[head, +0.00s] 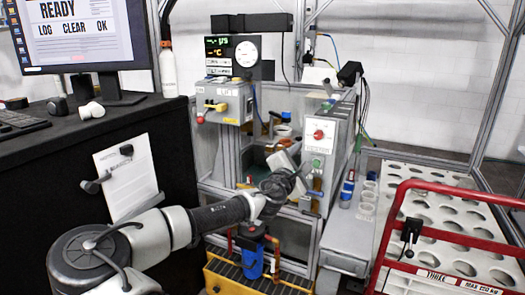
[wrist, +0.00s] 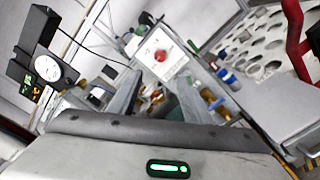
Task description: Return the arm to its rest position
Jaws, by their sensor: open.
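My arm reaches from the lower left of the head view toward the middle, in front of the workstation (head: 262,160). My gripper (head: 303,176) is at its end, close to the grey box with a red knob (head: 319,133). Its fingertips are small and partly hidden there. In the wrist view my gripper (wrist: 157,98) shows two grey fingers spread apart, with no object clearly held between them. The box's white panel with the red knob (wrist: 161,56) appears beyond the fingers, tilted in the picture.
A black desk (head: 60,165) with a monitor (head: 75,38) stands at left. A blue filter housing (head: 251,255) is below my arm. A white rack with round holes (head: 440,215) and a red cart frame (head: 395,235) stand at right. Metal posts frame the workstation.

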